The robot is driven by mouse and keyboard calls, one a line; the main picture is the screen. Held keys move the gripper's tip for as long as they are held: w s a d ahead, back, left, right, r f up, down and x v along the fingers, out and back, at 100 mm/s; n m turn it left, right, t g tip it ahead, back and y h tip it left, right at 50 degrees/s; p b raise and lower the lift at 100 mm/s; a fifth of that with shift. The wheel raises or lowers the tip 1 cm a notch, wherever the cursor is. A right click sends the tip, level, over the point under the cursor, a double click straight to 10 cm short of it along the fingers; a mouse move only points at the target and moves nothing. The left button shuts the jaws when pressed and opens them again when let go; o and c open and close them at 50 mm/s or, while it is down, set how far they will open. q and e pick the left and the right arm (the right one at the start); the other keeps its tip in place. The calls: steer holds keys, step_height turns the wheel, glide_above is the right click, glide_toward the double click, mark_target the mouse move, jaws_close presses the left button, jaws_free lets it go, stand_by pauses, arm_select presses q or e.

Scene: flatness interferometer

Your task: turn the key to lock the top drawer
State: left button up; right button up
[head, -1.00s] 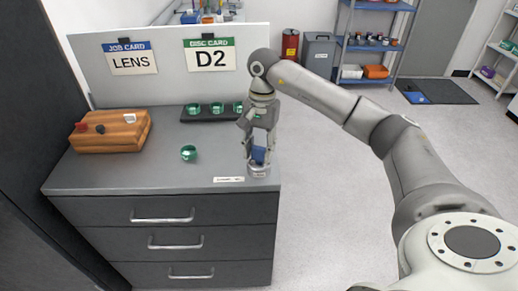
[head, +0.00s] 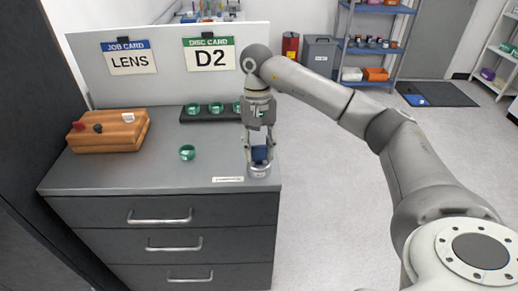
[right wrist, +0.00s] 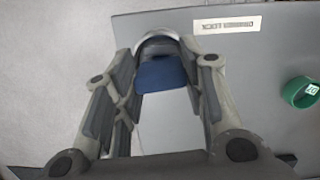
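The blue key (head: 260,154) stands in the round metallic drawer lock (head: 259,171) at the front right corner of the cabinet top. My right gripper (head: 260,150) points down over it, one finger on each side of the key. In the right wrist view the blue key (right wrist: 162,73) lies between the spread fingers, with small gaps beside it; the gripper looks open. The lock's silver rim (right wrist: 157,38) shows behind the key. The top drawer (head: 160,213) is closed flush. My left gripper is not in view.
A label (head: 228,179) lies beside the lock. A loose green cup-like piece (head: 187,153) stands left of it. A dark rack (head: 205,118) with green pieces and a wooden block (head: 112,132) are at the back. Free floor lies right of the cabinet.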

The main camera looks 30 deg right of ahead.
steer(key=o, duration=0.5)
steer(key=shift+o, duration=0.2)
step_height(320, 180, up, 12)
steer(key=w, duration=0.1)
steer(key=shift+w+d, duration=0.25)
steer(key=shift+d, duration=0.15)
step_height(320, 180, up, 8)
steer(key=w+p, duration=0.1)
steer(key=p, duration=0.7)
steer(key=shift+d+p, duration=0.25)
steer(key=shift+p, duration=0.15)
steer(key=shift+w+f, duration=0.1)
steer(key=shift+f, duration=0.1)
